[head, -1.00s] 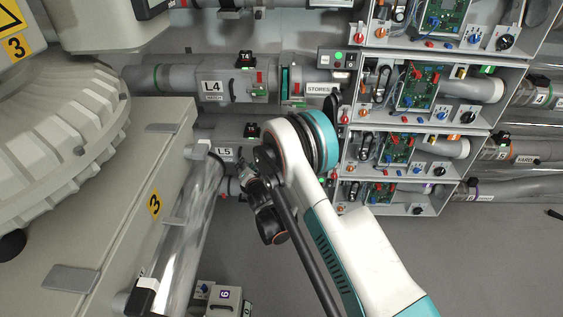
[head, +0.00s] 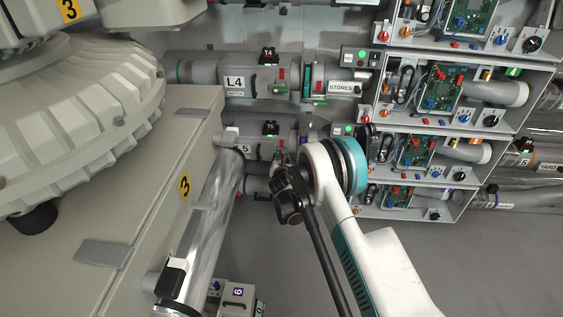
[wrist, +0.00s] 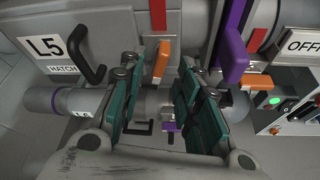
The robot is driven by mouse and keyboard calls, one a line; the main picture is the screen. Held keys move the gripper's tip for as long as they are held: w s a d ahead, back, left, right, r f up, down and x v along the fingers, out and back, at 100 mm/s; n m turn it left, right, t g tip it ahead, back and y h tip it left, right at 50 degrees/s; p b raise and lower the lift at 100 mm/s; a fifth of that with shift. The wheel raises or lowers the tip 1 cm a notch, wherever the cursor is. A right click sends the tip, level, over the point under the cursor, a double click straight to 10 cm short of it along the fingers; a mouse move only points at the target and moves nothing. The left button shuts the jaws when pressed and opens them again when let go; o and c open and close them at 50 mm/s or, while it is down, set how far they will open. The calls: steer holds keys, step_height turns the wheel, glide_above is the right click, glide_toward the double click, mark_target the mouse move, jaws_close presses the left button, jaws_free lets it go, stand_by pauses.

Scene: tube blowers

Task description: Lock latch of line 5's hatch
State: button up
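Line 5's hatch shows in the wrist view with an L5 plate (wrist: 45,46), a HATCH label and a black handle (wrist: 88,58). An orange latch (wrist: 161,62) stands upright just below a red strip (wrist: 158,14) on the hatch. My gripper (wrist: 158,75) is open, with one teal-padded finger on each side of the latch. I cannot tell whether either pad touches it. In the head view the L5 pipe (head: 258,130) is partly behind the metal tube and my arm, and the latch cannot be made out.
A purple lever (wrist: 235,52) with an orange tab (wrist: 252,81) is right of my fingers. A control box (wrist: 290,105) with a lit green button is farther right. Line 4's pipe (head: 236,83) runs above line 5, and a shiny tube (head: 207,225) is left of my arm.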

steer(key=x, duration=0.3)
steer(key=shift+w+b, duration=0.1)
steer(key=shift+b, duration=0.25)
jaws_close()
